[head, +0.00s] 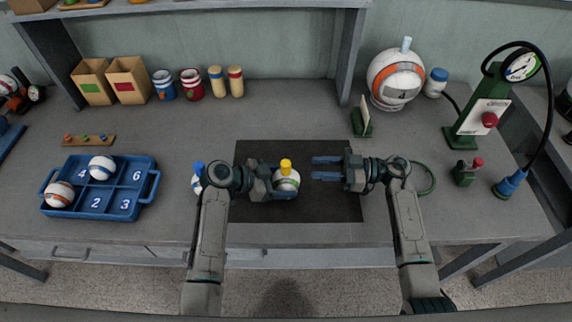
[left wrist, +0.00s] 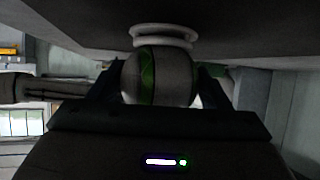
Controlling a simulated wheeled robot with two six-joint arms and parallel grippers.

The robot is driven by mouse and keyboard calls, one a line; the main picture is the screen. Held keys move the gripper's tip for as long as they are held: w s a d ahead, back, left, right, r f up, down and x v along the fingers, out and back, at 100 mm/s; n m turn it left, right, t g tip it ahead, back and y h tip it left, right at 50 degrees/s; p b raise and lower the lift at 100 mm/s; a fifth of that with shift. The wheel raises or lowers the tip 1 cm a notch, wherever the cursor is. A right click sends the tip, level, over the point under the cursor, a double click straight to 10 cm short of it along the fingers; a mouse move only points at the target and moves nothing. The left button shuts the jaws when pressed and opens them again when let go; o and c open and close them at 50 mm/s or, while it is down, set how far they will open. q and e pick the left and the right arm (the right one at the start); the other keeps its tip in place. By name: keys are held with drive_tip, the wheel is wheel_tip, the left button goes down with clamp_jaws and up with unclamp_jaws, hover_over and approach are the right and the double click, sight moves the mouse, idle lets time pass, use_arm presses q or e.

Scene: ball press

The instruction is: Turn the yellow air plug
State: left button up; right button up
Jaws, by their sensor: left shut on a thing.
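The yellow air plug (head: 286,164) stands upright on top of a white ball with a green band (head: 288,181). The ball is over the dark mat (head: 325,208). My left gripper (head: 290,181) is shut around this ball, one finger on each side. In the left wrist view the ball (left wrist: 174,78) sits between the fingers, against a round white ring (left wrist: 163,35); the plug does not show there. My right gripper (head: 325,168) is open and empty, to the right of the ball and plug, apart from both.
A blue numbered tray (head: 152,186) with two balls is at left. A large orange-banded ball (head: 396,77) stands at the back. A green gauge stand (head: 480,110) and hose are at right.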

sight(285, 166)
drive_tip(key=a, duration=0.9)
drive_tip(key=shift+w+a, duration=0.3)
drive_tip(key=shift+a, duration=0.05)
drive_tip(key=shift+c, duration=0.2)
drive_tip(key=c, duration=0.6)
